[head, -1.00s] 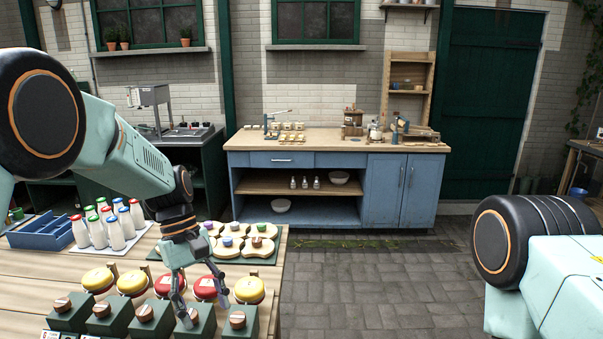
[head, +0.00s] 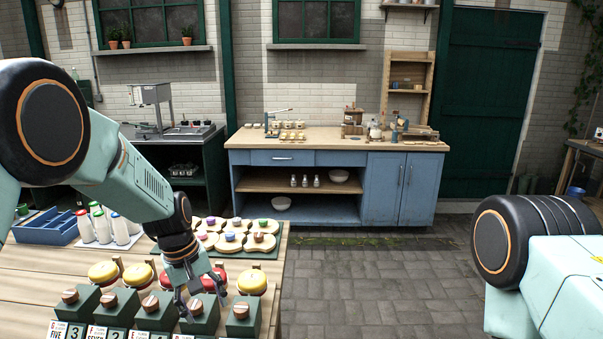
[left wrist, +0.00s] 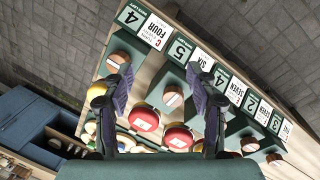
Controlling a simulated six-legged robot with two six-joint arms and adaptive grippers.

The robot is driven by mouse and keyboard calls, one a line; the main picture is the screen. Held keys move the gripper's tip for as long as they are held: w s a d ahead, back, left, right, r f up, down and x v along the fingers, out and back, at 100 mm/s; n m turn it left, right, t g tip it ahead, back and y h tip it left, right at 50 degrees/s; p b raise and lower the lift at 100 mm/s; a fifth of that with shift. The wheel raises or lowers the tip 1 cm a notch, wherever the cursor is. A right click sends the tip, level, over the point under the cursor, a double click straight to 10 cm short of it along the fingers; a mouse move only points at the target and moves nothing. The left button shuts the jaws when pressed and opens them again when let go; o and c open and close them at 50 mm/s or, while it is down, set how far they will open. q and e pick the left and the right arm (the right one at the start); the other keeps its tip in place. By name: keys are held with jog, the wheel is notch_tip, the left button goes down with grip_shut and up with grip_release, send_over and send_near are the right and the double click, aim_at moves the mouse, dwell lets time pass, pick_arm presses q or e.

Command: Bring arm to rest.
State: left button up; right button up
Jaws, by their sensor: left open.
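My left gripper (head: 202,306) is open and empty in the head view, low over the right part of the wooden table, among the round red and yellow pieces and the green blocks. In the left wrist view its two fingers (left wrist: 164,84) are spread apart, with a green block and its wooden knob (left wrist: 172,97) showing between them. Whether a fingertip touches a block cannot be told. My right arm (head: 545,270) shows at the right edge of the head view; its gripper is out of the picture.
Green blocks with wooden knobs (head: 241,311) and number cards line the table's front. A yellow round piece (head: 252,282) stands behind. Cream boards (head: 259,243), white bottles (head: 103,228) and a blue crate (head: 48,228) are farther back. Paved floor (head: 370,280) right of the table is free.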

pick_arm(q)
jog(key=s+a+f+m+t+y+b, duration=0.1)
jog(key=s+a+f+m+b, duration=0.15)
jog(key=s+f, duration=0.6)
jog(key=s+a+f+m+t+y+b, duration=0.15)
jog(key=s+f+b, duration=0.3)
jog(key=f, duration=0.75)
jog(key=s+f+g+b, duration=0.1)
jog(key=s+f+b, duration=0.2)
jog(key=s, duration=0.5)
jog(key=s+d+f+m+g+b, duration=0.1)
jog(key=s+f+b, duration=0.2)
jog(key=s+f, duration=0.3)
jog(key=s+f+m+g+h+b, duration=0.1)
jog(key=s+f+b, duration=0.2)
jog(key=s, duration=0.9)
notch_tip(320, 180, down, 2)
jog(key=shift+s+d+f, duration=0.2)
jog(key=shift+s, duration=0.05)
